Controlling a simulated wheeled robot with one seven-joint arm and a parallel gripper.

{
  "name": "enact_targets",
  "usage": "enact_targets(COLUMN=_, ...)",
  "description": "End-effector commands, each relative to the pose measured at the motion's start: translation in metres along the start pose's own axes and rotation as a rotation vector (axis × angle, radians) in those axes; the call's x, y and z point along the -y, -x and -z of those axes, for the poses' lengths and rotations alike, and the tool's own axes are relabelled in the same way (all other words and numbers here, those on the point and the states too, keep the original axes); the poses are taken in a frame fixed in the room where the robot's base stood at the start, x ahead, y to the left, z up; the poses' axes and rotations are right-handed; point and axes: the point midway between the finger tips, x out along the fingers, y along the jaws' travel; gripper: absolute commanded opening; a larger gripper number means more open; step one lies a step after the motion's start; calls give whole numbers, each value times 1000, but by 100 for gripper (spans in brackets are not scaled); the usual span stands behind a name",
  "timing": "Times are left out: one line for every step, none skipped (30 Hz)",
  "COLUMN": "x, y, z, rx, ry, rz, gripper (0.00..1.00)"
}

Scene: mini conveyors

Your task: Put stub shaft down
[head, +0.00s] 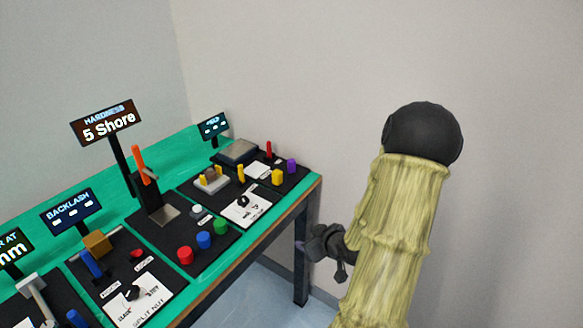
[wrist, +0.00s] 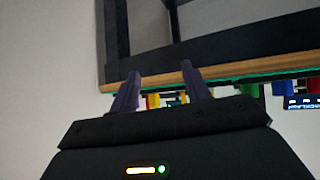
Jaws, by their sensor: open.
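My gripper (head: 310,244) is beside the bench's right front corner, off its edge, with no part seen to hold anything in the head view. In the wrist view my gripper (wrist: 162,85) shows two dark purple fingers standing apart, with no object seen between them. I cannot pick out the stub shaft for certain in either view. The bench (head: 262,226) has a green top and a wooden front edge. In the wrist view its wooden edge (wrist: 230,70) crosses beyond the fingers.
Black mats carry red (head: 185,255), blue (head: 204,240) and green (head: 221,226) cylinders, and yellow (head: 277,177) and purple (head: 291,166) pieces. A tall "5 Shore" sign (head: 107,122) and an orange lever (head: 140,165) rise from the bench. Open floor lies in front.

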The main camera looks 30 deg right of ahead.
Motion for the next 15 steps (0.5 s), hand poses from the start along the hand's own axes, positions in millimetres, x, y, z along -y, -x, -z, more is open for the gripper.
enact_targets(x=11, y=-1, z=7, rx=43, ry=23, rz=5, gripper=47)
enact_targets(x=16, y=-1, z=8, rx=74, ry=28, rz=4, gripper=47)
enact_targets(x=23, y=-1, z=10, rx=114, ry=34, rz=1, gripper=47)
enact_targets(x=29, y=0, z=13, rx=142, ry=38, rz=-2, gripper=47)
enact_targets(x=35, y=1, z=14, rx=171, ry=41, rz=-5, gripper=47)
enact_targets(x=42, y=3, z=17, rx=207, ry=44, rz=-9, gripper=47)
enact_targets(x=48, y=6, z=19, rx=232, ry=45, rz=-12, gripper=47)
enact_targets(x=54, y=8, z=21, rx=257, ry=45, rz=-16, gripper=47)
enact_targets(x=63, y=11, z=24, rx=289, ry=45, rz=-20, gripper=47)
enact_targets(x=70, y=14, z=26, rx=312, ry=44, rz=-22, gripper=47)
enact_targets(x=76, y=18, z=28, rx=333, ry=40, rz=-26, gripper=47)
enact_targets(x=86, y=23, z=30, rx=361, ry=36, rz=-29, gripper=47)
enact_targets(x=93, y=27, z=32, rx=381, ry=33, rz=-30, gripper=47)
enact_targets(x=100, y=31, z=34, rx=400, ry=28, rz=-31, gripper=47)
enact_targets(x=111, y=37, z=36, rx=424, ry=20, rz=-32, gripper=47)
